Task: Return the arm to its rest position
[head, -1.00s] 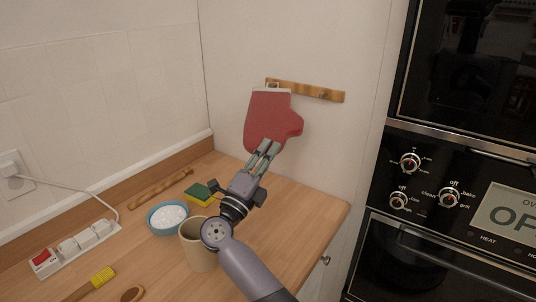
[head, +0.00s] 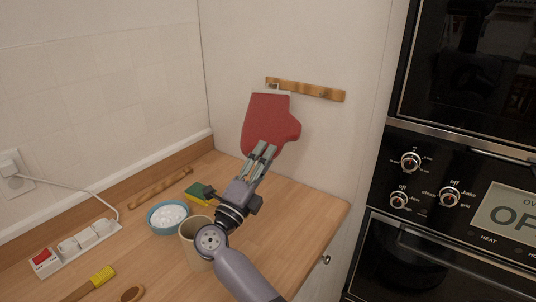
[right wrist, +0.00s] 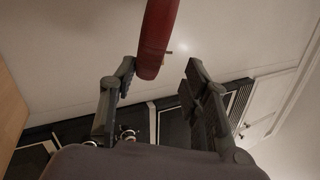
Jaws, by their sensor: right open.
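My right gripper (head: 262,153) is in front of the lower part of a red oven mitt (head: 270,120) in the head view. The mitt hangs by its top edge at a wooden hook rail (head: 318,92) on the wall. In the right wrist view the gripper (right wrist: 158,84) has its fingers apart. The lower end of the mitt (right wrist: 156,42) reaches down near the gap between the fingertips, and I see no finger pressing on it. My left gripper is not in view.
On the wooden counter (head: 290,215) stand a beige mug (head: 190,250) beside my forearm, a blue bowl (head: 167,217), a sponge (head: 199,194), a power strip (head: 75,245) and a brush (head: 100,277). Wall ovens (head: 455,195) stand at the right. The wall right of the mitt is clear.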

